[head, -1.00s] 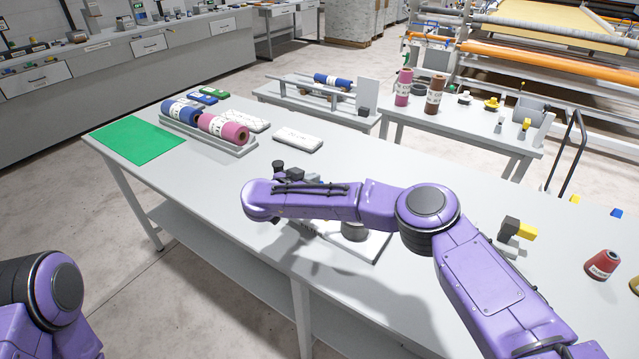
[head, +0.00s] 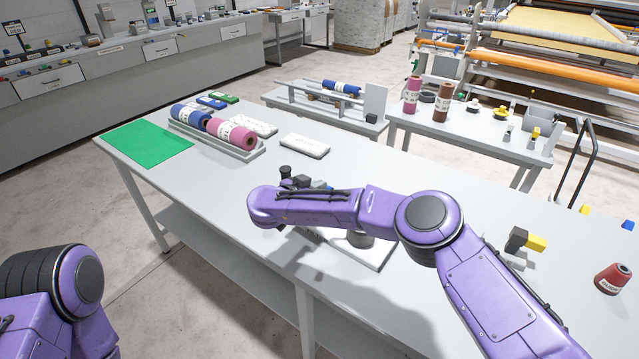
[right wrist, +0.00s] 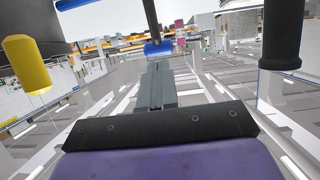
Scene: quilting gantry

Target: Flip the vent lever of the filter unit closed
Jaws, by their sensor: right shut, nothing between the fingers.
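The filter unit is mostly hidden behind my right forearm in the head view. A white base plate (head: 376,256) and a grey round part (head: 360,239) show below the arm. A black knob (head: 285,172) and small grey and blue parts show above it; I cannot tell which is the vent lever. My right gripper (right wrist: 155,85) is shut and empty in the right wrist view. A blue-ended part (right wrist: 158,50) on a dark rod is just beyond its tips, contact unclear. A black grip (right wrist: 287,35) is at right, a yellow cap (right wrist: 26,62) at left. My left gripper is out of view.
The grey table (head: 230,185) holds a tray (head: 240,153) with blue and pink rolls, a green mat (head: 145,143) and a white block (head: 304,146). A black and yellow part (head: 525,241) and a red cone (head: 612,280) are at right. The table's front left is clear.

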